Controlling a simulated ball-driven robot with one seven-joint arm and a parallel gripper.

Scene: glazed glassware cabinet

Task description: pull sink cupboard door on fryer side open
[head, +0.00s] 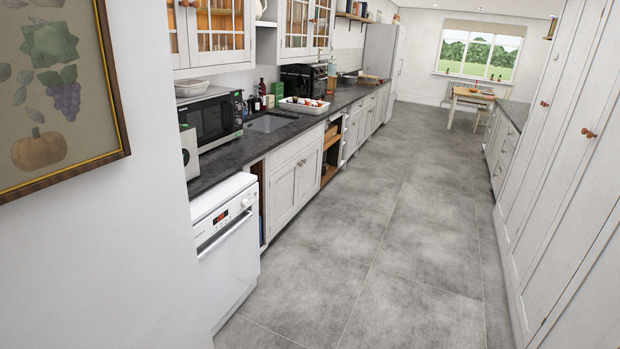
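The sink (268,123) is set into the dark worktop on the left side of the room. Below it is a pale grey cupboard with two panelled doors. The nearer door (282,194) and the farther door (308,173) both look shut. I cannot surely pick out a fryer, so which door is on its side is unclear. My gripper is not in view.
A white dishwasher (226,255) stands nearer than the cupboard, beside a narrow open gap. A microwave (211,115) sits on the worktop. A wall corner with a framed picture (62,85) is close on the left. Tall cupboards (560,170) line the right. The grey floor (400,240) between is clear.

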